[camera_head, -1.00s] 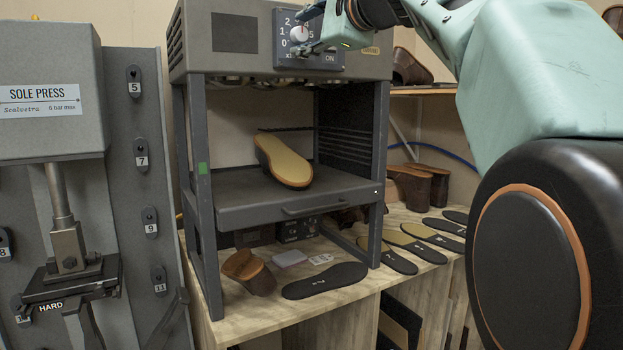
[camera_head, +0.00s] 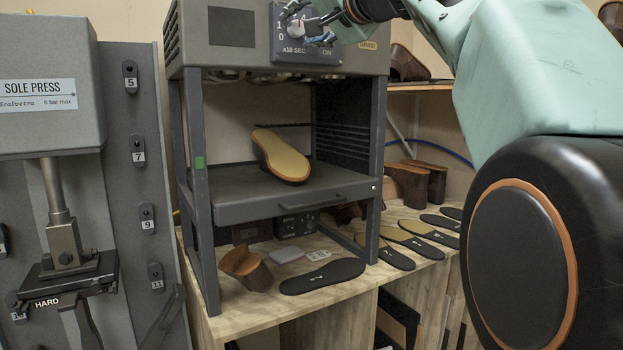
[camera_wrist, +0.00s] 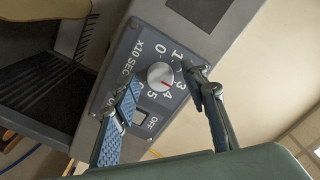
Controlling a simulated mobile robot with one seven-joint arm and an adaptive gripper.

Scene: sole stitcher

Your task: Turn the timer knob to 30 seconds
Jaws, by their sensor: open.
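The timer knob (camera_wrist: 160,75) is a round white dial with a red mark on the dark control panel (camera_wrist: 122,62), labelled x10 SEC. In the wrist view its red mark points between the 3 and the 4, and I cannot tell the exact setting. My gripper (camera_wrist: 167,82) is open, with one blue-padded finger on each side of the knob. I cannot tell whether either finger touches it. The right finger covers part of the numbers.
An ON/OFF switch (camera_wrist: 146,116) sits beside the knob on the panel. Below the panel, a sole (camera_head: 281,156) lies on the machine's shelf (camera_head: 240,207). A sole press (camera_head: 45,90) stands at left. Several soles and shoes lie on the wooden bench (camera_head: 235,318).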

